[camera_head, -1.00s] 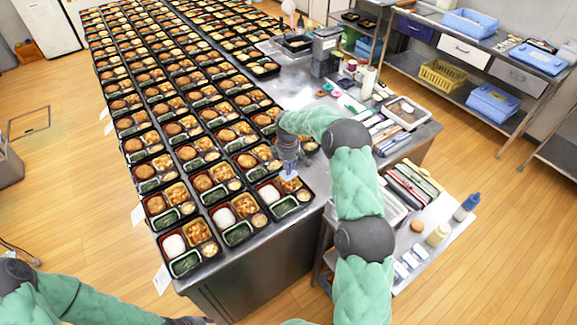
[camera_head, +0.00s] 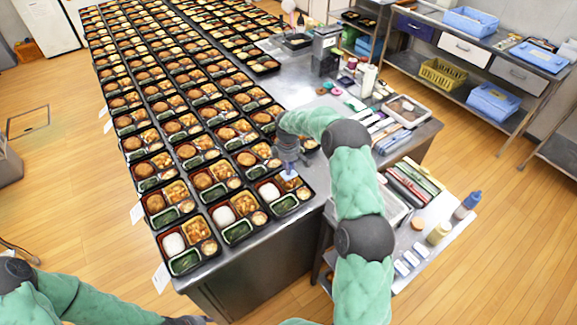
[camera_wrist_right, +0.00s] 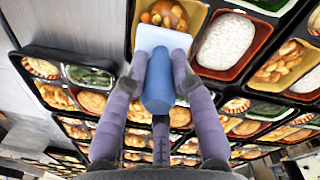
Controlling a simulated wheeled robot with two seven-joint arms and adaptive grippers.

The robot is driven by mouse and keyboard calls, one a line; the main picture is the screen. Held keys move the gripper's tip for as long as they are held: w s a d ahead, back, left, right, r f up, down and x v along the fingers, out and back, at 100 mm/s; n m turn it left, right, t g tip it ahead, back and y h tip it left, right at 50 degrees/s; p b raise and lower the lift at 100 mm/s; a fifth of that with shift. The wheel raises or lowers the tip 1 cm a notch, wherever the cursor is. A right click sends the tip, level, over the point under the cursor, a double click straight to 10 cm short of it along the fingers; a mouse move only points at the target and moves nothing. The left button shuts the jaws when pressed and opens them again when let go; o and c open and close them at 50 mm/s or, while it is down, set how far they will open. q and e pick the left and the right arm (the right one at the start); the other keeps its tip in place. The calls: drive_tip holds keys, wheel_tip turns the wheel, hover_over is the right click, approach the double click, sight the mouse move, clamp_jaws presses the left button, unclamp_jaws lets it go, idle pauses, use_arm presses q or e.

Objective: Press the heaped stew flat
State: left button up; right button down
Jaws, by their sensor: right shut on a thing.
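My right gripper (camera_wrist_right: 160,72) is shut on the blue handle (camera_wrist_right: 158,92) of a tool with a flat white plate (camera_wrist_right: 163,38). In the right wrist view the plate is over the near part of a yellow compartment (camera_wrist_right: 198,18) holding stew (camera_wrist_right: 164,13). Brown and orange chunks show beyond the plate; the rest is hidden. I cannot tell whether the plate touches the stew. In the head view my right gripper (camera_head: 288,168) is above the front right tray, and the white plate (camera_head: 289,176) shows below it. My left gripper (camera_head: 186,320) is cut off at the bottom edge.
White rice (camera_wrist_right: 228,41) is in a red compartment beside the stew, and dark greens (camera_wrist_right: 90,76) lie in a neighbouring tray. Many filled bento trays stand close together along the steel table (camera_head: 255,250). A side cart (camera_head: 440,222) with bottles is at the right.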

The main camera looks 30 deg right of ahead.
drive_tip(key=shift+s+f+b, duration=0.1)
drive_tip(key=shift+f+b, duration=1.1)
drive_tip(key=shift+f, duration=0.5)
idle(5.0)
drive_tip(key=shift+r+p, duration=2.15)
drive_tip(key=shift+r, duration=2)
